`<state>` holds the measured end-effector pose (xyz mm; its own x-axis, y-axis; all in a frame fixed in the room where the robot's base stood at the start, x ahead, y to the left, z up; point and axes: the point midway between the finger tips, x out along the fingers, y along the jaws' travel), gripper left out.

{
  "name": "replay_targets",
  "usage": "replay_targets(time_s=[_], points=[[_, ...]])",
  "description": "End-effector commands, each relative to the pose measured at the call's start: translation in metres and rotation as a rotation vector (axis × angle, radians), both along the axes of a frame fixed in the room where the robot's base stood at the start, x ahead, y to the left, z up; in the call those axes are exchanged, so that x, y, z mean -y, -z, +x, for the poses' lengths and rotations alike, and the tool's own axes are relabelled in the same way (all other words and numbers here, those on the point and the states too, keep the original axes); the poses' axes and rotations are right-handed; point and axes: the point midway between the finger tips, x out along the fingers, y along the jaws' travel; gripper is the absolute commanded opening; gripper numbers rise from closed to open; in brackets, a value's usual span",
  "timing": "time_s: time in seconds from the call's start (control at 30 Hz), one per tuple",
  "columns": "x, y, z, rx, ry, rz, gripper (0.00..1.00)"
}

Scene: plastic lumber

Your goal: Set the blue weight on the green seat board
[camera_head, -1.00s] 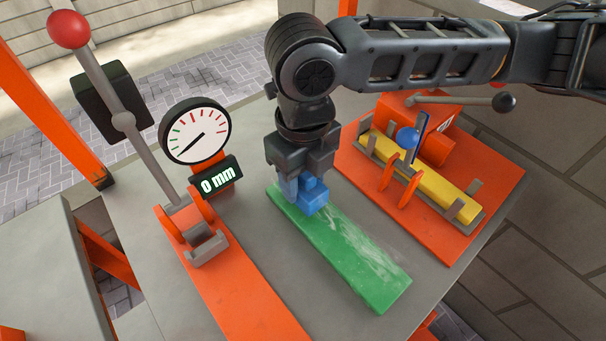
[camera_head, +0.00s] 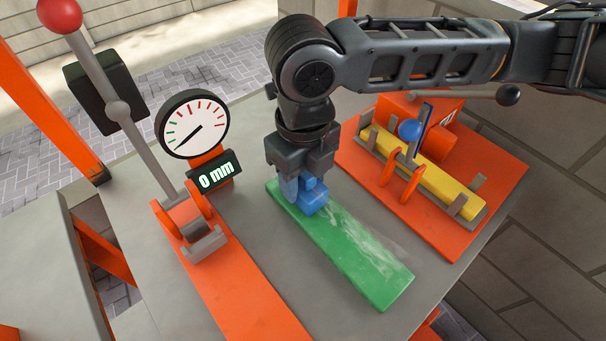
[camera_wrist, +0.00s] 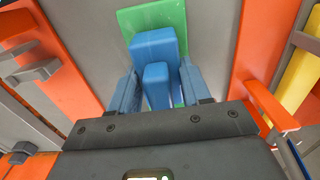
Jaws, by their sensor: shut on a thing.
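The blue weight (camera_head: 313,201) is at the far end of the green seat board (camera_head: 362,258) in the head view. My gripper (camera_head: 301,190) points down and is shut on the weight's upper part. The weight looks to be at the board's surface, but I cannot tell whether it touches. In the wrist view the weight (camera_wrist: 155,55) sits between my blue fingers (camera_wrist: 156,92), with the green board (camera_wrist: 145,20) behind it. The board lies flat on the grey table, its near part bare with pale streaks.
Left of the board stands an orange lever press with a red knob (camera_head: 60,13) and a round dial (camera_head: 192,124); its display (camera_head: 214,176) reads 0 mm. At right an orange plate (camera_head: 465,230) carries a yellow bar (camera_head: 436,188) and a clamp lever.

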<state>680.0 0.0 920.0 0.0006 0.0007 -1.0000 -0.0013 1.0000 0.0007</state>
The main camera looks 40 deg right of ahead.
Motion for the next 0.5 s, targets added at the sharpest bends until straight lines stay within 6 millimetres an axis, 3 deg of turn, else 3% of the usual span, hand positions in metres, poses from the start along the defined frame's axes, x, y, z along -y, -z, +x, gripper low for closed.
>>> replay_targets(time_s=[0.2, 0.23, 0.5], points=[[0.0001, 0.0026, 0.0005, 0.002, 0.000, 0.000, 0.00], [0.0001, 0.0018, 0.0005, 0.002, 0.000, 0.000, 0.50], [0.0000, 0.0024, 0.0002, 0.001, 0.000, 0.000, 0.76]])
